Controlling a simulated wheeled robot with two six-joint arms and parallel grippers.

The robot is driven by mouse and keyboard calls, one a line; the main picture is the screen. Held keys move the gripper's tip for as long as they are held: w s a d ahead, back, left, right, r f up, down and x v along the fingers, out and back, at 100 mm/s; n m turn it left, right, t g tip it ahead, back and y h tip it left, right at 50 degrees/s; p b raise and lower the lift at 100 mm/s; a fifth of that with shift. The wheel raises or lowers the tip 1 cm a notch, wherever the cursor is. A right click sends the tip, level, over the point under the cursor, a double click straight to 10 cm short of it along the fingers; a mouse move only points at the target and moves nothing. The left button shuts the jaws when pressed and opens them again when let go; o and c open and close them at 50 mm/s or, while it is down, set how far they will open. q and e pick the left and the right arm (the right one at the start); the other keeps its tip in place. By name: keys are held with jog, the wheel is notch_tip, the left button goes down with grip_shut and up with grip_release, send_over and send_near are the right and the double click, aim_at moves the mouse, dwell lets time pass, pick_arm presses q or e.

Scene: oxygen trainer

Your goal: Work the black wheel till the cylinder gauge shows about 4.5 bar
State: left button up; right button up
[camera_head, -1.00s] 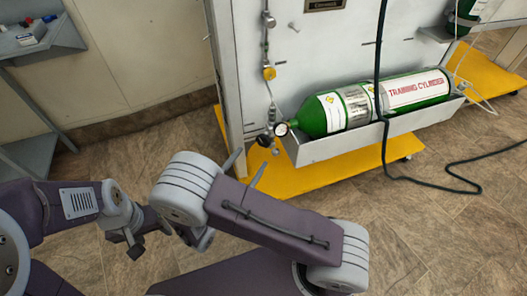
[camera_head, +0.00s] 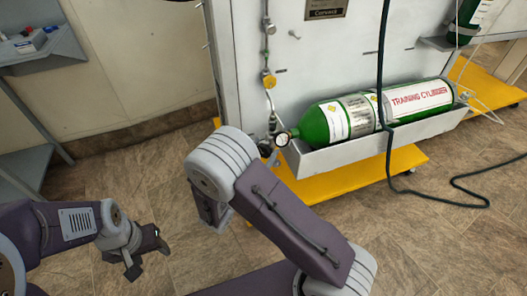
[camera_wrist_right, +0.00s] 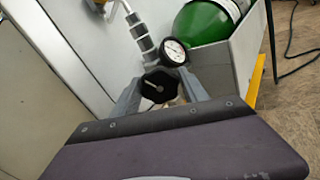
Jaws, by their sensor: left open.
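The black wheel (camera_wrist_right: 158,87) shows in the right wrist view, with a light mark on its face. The round white-faced cylinder gauge (camera_wrist_right: 174,51) is just above it; its needle is too small to read. In the head view the gauge (camera_head: 282,139) sits at the neck of the green training cylinder (camera_head: 350,117). My right gripper (camera_wrist_right: 160,88) is open, with one finger on each side of the wheel; I cannot tell whether they touch it. In the head view my own arm hides it. My left gripper (camera_head: 133,263) is open and empty, away at lower left.
The cylinder lies in a white tray (camera_head: 345,155) on the panel, above a yellow base (camera_head: 365,175). A black hose (camera_head: 386,75) hangs in front of the cylinder. A yellow fitting (camera_head: 268,80) is on the line above. A grey shelf (camera_head: 45,50) stands at left.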

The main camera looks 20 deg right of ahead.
jog(key=c, duration=0.8)
jog(key=m, duration=0.2)
jog(key=shift+m, duration=0.4)
jog(key=shift+m+b, duration=0.35)
jog(key=shift+m, duration=1.45)
jog(key=o, duration=1.4)
jog(key=shift+c, duration=0.2)
